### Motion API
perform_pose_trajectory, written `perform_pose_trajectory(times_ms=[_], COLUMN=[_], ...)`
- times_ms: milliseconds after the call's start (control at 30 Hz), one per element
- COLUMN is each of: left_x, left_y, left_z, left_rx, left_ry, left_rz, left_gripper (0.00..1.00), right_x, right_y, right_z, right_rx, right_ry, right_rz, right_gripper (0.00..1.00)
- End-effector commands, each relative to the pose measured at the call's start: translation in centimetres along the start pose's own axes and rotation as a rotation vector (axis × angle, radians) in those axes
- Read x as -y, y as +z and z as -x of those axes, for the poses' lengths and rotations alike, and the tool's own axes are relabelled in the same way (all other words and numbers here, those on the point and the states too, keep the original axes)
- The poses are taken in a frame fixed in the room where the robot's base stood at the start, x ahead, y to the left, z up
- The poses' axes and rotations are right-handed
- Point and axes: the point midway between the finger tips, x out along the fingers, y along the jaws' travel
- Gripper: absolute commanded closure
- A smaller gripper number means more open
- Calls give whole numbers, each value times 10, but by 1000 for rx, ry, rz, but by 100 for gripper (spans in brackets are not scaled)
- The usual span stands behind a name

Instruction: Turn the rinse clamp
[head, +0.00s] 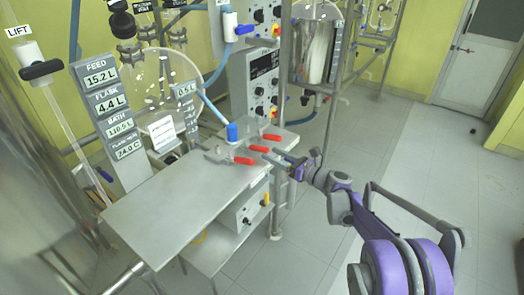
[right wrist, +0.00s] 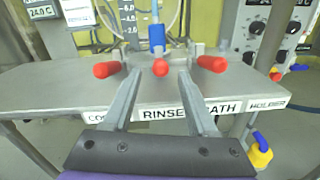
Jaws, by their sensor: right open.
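Three clamps with red handles stand in a row at the table's edge. The middle red handle (right wrist: 160,67) is above the RINSE label (right wrist: 162,113) in the right wrist view; it also shows in the head view (head: 259,149). The left red handle (right wrist: 107,69) and right red handle (right wrist: 212,64) flank it. My right gripper (right wrist: 158,78) is open and empty, its fingers pointing at the middle handle, one on either side in the picture. I cannot tell if they reach around it. It also shows in the head view (head: 279,159). My left gripper is out of view.
The metal table (head: 165,205) is bare in front. A blue-capped hose end (head: 232,132) stands behind the clamps. A yellow-and-blue knob (right wrist: 260,150) sits below the table at right. The floor at right is clear.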

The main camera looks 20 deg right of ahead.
Motion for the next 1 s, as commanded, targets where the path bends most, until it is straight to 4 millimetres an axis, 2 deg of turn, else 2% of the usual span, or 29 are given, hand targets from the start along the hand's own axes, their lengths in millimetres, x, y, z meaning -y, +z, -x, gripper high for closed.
perform_pose_trajectory(times_ms=[100,300,667,900,1000], left_x=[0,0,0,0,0], left_y=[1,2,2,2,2], left_z=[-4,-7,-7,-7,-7], left_rx=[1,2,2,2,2], left_ry=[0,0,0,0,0], left_rz=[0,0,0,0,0], left_gripper=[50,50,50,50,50], right_x=[0,0,0,0,0], right_y=[-1,-1,0,0,0], right_z=[-23,-44,-48,-48,-48], right_rx=[0,0,-1,-1,-1], right_ry=[2,1,-1,0,0], right_rz=[-1,0,1,1,1], right_gripper=[42,42,42,85,100])
